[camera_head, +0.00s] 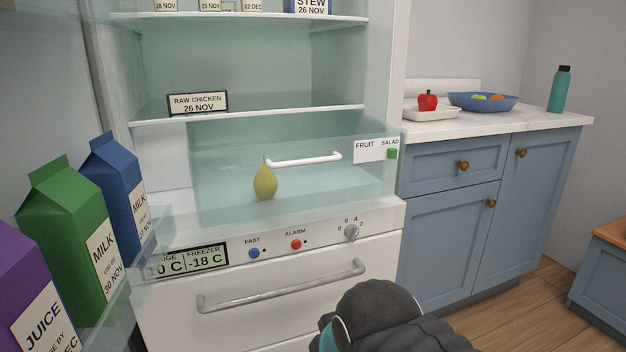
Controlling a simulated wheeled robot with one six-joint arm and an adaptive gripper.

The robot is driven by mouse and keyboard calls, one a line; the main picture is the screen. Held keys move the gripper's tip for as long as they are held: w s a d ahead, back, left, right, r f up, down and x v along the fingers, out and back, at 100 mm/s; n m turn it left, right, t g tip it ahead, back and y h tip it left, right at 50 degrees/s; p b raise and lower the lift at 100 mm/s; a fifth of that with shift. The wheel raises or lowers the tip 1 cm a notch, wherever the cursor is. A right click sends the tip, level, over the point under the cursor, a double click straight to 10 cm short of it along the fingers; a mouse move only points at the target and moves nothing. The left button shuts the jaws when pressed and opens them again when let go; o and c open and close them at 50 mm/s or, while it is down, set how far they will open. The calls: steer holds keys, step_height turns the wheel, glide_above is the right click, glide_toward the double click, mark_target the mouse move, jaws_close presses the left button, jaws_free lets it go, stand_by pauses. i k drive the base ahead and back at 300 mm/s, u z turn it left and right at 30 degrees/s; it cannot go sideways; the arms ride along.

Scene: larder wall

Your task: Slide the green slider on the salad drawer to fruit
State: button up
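The salad drawer (225,200) is a clear, pale green bin low in the open fridge, with a white bar handle (303,159) on its front. A white label strip (368,152) at its upper right reads FRUIT on the left and SALAD on the right. The small green slider (392,154) sits at the right end, just below the word SALAD. Dark grey links of my arm show at the bottom, right of centre, well below the slider. My gripper's fingers are not in view.
A pear (265,182) shows through the drawer. Below are a control panel with a knob (351,232) and the freezer drawer's handle (282,287). Milk (66,232) and juice (30,290) cartons crowd the left. The counter (480,126) stands to the right.

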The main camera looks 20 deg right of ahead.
mark_target(393, 153)
steer(key=u, duration=1.15)
steer(key=k, duration=0.65)
steer(key=z, duration=1.25)
steer(key=i, duration=0.5)
steer(key=u, duration=0.05)
